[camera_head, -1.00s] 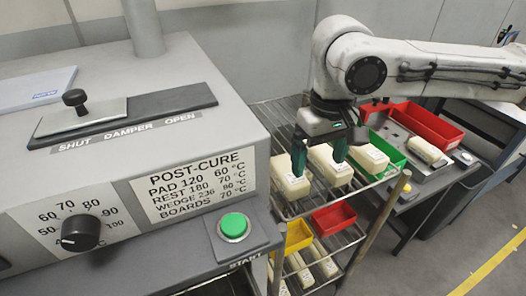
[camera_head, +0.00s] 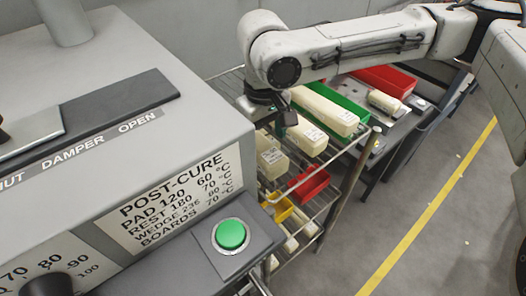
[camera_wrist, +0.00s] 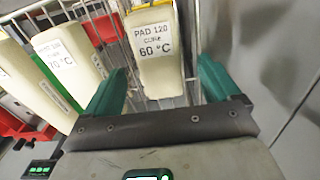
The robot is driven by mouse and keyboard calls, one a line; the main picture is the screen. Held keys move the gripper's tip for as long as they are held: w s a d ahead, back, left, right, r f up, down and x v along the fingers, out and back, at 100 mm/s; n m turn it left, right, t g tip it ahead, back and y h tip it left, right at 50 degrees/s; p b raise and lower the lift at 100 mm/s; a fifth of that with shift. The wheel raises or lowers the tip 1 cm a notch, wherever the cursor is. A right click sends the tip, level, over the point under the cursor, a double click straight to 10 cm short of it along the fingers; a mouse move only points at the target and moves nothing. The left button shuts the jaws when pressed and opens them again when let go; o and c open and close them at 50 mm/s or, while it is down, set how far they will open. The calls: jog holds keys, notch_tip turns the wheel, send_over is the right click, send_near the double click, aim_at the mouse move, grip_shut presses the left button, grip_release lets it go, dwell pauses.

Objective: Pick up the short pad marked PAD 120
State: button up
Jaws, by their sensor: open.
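The pad marked PAD 120 (camera_wrist: 155,62), a cream block with a white label reading 60 °C, lies on the wire rack. In the head view it is the leftmost block (camera_head: 270,158), partly hidden by the oven and my gripper. My gripper (camera_wrist: 163,75) is open, with one green finger on each side of the pad in the wrist view. I cannot tell whether the fingers touch it or how far down they reach. In the head view my gripper (camera_head: 272,118) is just above and behind the pad.
A second labelled block (camera_head: 306,136) lies close on the right. A longer block (camera_head: 325,108) lies by a green tray (camera_head: 350,101). The oven with its green START button (camera_head: 230,234) stands at the left. A red bin (camera_head: 309,184) is on the rack below.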

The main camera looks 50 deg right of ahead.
aim_at(264, 147)
jog(key=shift+d+f, duration=0.1)
jog(key=shift+f, duration=2.1)
jog(key=c, duration=1)
